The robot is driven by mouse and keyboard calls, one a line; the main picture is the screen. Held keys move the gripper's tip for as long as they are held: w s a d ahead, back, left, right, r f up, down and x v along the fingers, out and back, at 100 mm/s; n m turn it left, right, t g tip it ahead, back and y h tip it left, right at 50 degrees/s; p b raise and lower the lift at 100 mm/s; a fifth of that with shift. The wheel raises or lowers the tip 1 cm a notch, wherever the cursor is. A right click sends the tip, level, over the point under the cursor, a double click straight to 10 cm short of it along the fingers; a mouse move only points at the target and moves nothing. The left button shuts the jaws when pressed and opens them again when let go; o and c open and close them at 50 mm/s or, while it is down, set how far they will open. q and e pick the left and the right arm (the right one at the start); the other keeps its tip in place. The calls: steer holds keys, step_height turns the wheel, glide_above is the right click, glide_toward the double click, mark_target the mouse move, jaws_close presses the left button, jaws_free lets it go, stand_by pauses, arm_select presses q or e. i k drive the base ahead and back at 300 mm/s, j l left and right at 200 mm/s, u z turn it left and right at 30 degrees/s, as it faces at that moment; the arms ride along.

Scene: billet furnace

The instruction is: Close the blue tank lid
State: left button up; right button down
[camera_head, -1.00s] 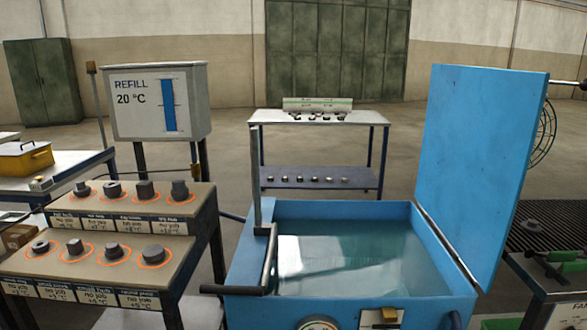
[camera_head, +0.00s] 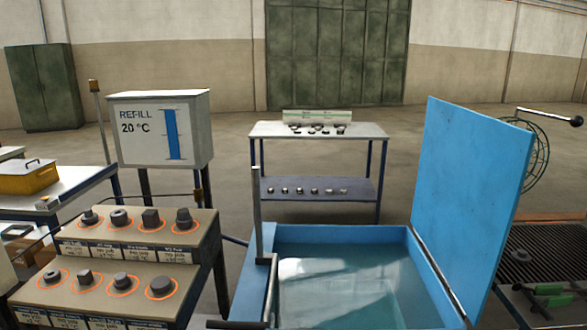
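The blue tank lid (camera_head: 469,205) stands open and roughly upright along the right side of the blue tank. The blue tank (camera_head: 252,284) is at the bottom centre, with water (camera_head: 345,285) showing inside; its front is cut off by the picture's lower edge. A dark rod runs along the tank's right rim at the foot of the lid. Neither of my grippers shows in the head view.
A stepped rack (camera_head: 118,252) with several grey parts stands left of the tank, near its side. A refill box (camera_head: 160,128) is behind it. A two-level table (camera_head: 318,132) stands beyond the tank. A dark grate (camera_head: 545,255) with green-handled tools lies right of the lid.

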mark_target(472, 170)
steer(key=l+u, duration=0.45)
steer(key=l, duration=2.9)
steer(key=k+l, duration=0.15)
steer(key=l, duration=0.25)
steer(key=k+l, duration=0.1)
steer(key=l, duration=0.25)
steer(key=k+l+u, duration=0.1)
steer(key=l, duration=0.3)
steer(key=k+l, duration=0.15)
steer(key=l, duration=0.25)
steer(key=k+l, duration=0.15)
steer(key=l, duration=0.2)
steer(key=u, duration=0.05)
